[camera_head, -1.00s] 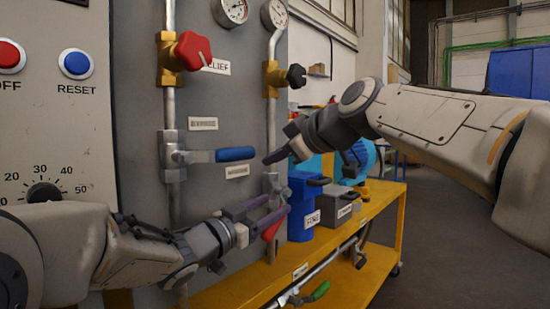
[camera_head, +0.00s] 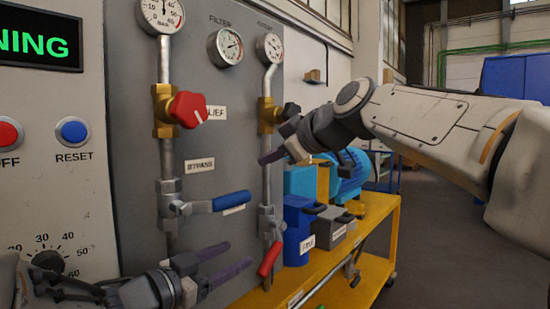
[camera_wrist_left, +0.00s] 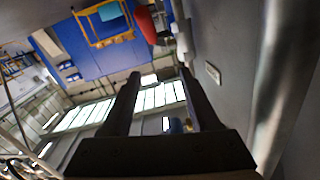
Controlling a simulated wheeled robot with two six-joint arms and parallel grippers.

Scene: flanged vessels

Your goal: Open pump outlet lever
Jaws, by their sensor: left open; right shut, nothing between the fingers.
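A red lever (camera_head: 269,259) sits on the valve of the right-hand pipe in the head view and slants down to the left. A blue lever (camera_head: 231,201) on the left-hand pipe's valve lies nearly horizontal. I cannot read a pump outlet label on either. My left gripper (camera_head: 239,255) is open and empty, left of the red lever and apart from it. Its fingers (camera_wrist_left: 158,73) are spread in the left wrist view, where a red handle (camera_wrist_left: 146,25) shows beyond them. My right gripper (camera_head: 266,159) is shut and empty, in front of the right-hand pipe.
The grey panel (camera_head: 135,150) carries the pipes, gauges (camera_head: 225,46) and a red relief knob (camera_head: 187,109). A yellow cart (camera_head: 374,232) holds blue and grey boxes and a blue motor (camera_head: 350,176). Open floor lies right of the cart.

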